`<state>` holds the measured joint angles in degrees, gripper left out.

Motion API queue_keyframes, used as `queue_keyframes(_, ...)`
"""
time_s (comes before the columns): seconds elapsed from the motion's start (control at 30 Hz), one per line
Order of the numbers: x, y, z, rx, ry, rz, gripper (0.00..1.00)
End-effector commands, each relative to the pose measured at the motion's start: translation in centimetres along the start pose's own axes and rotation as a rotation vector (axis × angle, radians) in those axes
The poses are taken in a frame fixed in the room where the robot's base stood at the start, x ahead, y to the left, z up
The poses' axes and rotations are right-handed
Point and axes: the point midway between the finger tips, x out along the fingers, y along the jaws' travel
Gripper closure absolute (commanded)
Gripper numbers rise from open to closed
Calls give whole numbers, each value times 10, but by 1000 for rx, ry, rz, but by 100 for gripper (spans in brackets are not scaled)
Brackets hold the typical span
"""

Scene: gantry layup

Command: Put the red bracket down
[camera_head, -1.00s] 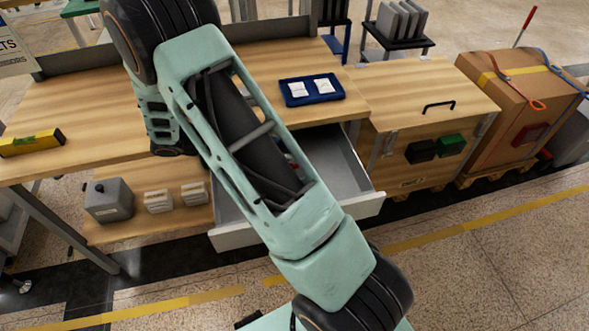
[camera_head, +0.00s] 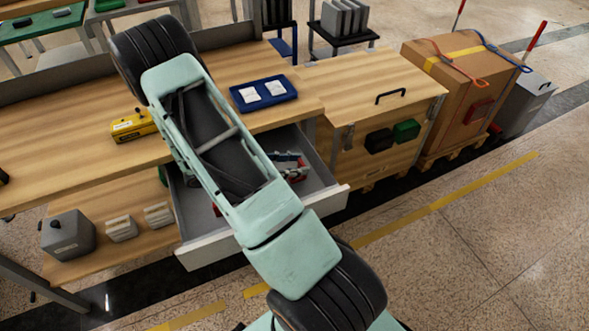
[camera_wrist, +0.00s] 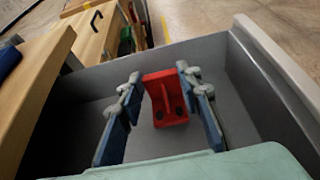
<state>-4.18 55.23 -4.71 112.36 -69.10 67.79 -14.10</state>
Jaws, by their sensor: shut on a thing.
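The red bracket (camera_wrist: 166,92) is an L-shaped piece with dark holes, seen in the wrist view between the blue-padded fingers of my gripper (camera_wrist: 159,74). My gripper is shut on it, inside the open grey drawer (camera_wrist: 88,88). Whether the bracket touches the drawer floor I cannot tell. In the head view the drawer (camera_head: 318,178) is pulled out under the workbench. My gripper (camera_head: 288,159) shows there beside my arm, with a red part of the bracket (camera_head: 297,175) near it. My arm hides much of the drawer.
The workbench (camera_head: 240,70) holds a blue tray (camera_head: 263,105) with white packets and a yellow level (camera_head: 133,126). A wooden cabinet (camera_head: 375,85) stands right of the drawer, then a strapped cardboard box (camera_head: 465,95). A grey box (camera_head: 68,236) sits on the lower shelf. The drawer floor around the bracket looks clear.

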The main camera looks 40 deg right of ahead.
Motion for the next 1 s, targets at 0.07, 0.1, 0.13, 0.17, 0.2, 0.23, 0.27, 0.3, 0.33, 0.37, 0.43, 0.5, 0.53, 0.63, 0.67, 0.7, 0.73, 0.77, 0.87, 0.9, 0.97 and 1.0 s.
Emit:
queue_keyframes(0.07,5,0,-14,-3,0,1,99)
queue_keyframes(0.1,6,0,-18,-3,0,1,99)
queue_keyframes(0.13,7,0,-19,-2,0,1,99)
queue_keyframes(0.17,7,0,-20,-1,0,2,99)
queue_keyframes(0.2,7,1,-20,1,0,2,99)
queue_keyframes(0.23,7,1,-20,1,0,2,99)
queue_keyframes(0.27,7,1,-20,1,0,2,99)
queue_keyframes(0.3,7,1,-20,1,0,2,99)
queue_keyframes(0.33,7,1,-20,1,0,2,99)
queue_keyframes(0.37,7,1,-20,1,0,2,99)
queue_keyframes(0.43,8,0,-21,0,0,2,99)
queue_keyframes(0.5,8,0,-24,0,0,2,99)
queue_keyframes(0.53,8,0,-24,0,1,2,66)
queue_keyframes(0.63,8,0,-23,0,2,2,55)
queue_keyframes(0.67,8,0,-23,0,1,2,51)
queue_keyframes(0.7,8,0,-23,0,2,2,50)
queue_keyframes(0.73,8,0,-23,0,2,2,50)
queue_keyframes(0.77,8,0,-23,0,1,2,50)
queue_keyframes(0.87,8,0,-23,0,2,2,50)
queue_keyframes(0.9,8,0,-23,0,2,2,50)
queue_keyframes(0.97,7,0,-22,0,2,2,50)
queue_keyframes(1.0,7,0,-20,0,2,2,50)
